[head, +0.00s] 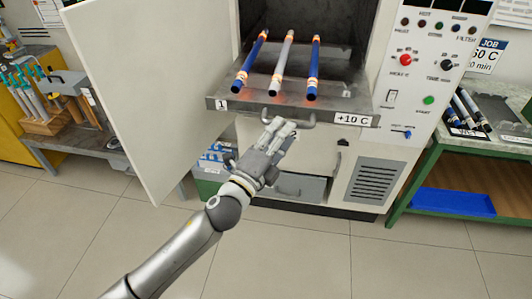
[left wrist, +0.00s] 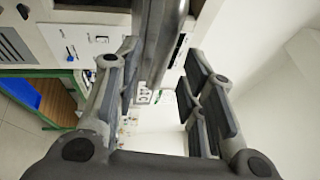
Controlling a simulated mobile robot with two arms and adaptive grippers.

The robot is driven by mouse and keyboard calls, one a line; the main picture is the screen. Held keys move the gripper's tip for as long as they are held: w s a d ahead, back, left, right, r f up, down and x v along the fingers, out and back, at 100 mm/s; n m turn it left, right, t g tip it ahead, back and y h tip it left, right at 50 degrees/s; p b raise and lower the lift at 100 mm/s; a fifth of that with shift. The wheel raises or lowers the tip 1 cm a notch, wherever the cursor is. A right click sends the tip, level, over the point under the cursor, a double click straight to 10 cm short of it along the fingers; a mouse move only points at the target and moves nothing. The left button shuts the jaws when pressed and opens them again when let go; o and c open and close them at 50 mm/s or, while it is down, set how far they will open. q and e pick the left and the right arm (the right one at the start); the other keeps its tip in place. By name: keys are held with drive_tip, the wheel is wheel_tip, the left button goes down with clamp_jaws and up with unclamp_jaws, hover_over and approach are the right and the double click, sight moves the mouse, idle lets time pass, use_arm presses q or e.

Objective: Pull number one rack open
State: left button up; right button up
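The number one rack (head: 228,105) is a dark metal tray marked "1" and "+10 C", sticking out of the oven opening. Three rods lie on it: a blue one (head: 250,62), a grey one (head: 284,60) and another blue one (head: 314,65), with glowing orange bands. The rack's handle (head: 312,122) is a grey bar on its front edge. My left gripper (head: 282,128) is at the handle and covers part of it. In the left wrist view my left gripper's fingers (left wrist: 155,75) are spread, with a grey bar (left wrist: 165,30), apparently the handle, between them. My right gripper is not in view.
The open white oven door (head: 150,90) stands left of my left arm. The control panel (head: 430,70) is right of the opening. A green-framed bench (head: 490,150) with a blue tray (head: 452,202) is at right, a tool bench (head: 85,145) at left. The floor in front is clear.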

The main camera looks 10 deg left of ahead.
use_arm(q)
drive_tip(key=v, duration=0.8)
drive_tip(key=shift+f, duration=0.1)
drive_tip(key=w+a+f+n+g+y, duration=0.1)
drive_tip(key=a+f+n+g+y, duration=0.15)
drive_tip(key=f, duration=0.85)
drive_tip(key=a+f+n+g+y, duration=0.1)
drive_tip(key=a+f+n+y, duration=0.2)
drive_tip(key=f, duration=0.8)
drive_tip(key=s+a+f+n+g, duration=0.2)
drive_tip(key=s+f+n, duration=0.1)
drive_tip(key=f, duration=0.6)
drive_tip(key=s+a+f+n+g, duration=0.2)
drive_tip(key=s+a+f, duration=0.1)
drive_tip(key=f, duration=0.5)
drive_tip(key=s+a+f+n+g+y, duration=0.25)
drive_tip(key=s+f+n+g, duration=0.35)
drive_tip(key=s+f, duration=1.2)
drive_tip(key=s+f+n+g, duration=0.2)
drive_tip(key=s+f, duration=0.1)
drive_tip(key=s, duration=0.7)
drive_tip(key=s+a+f+n+g, duration=0.1)
drive_tip(key=s+f+n+g, duration=0.1)
drive_tip(key=s, duration=0.8)
drive_tip(key=shift+s+f, duration=0.2)
drive_tip(key=shift+f, duration=0.45)
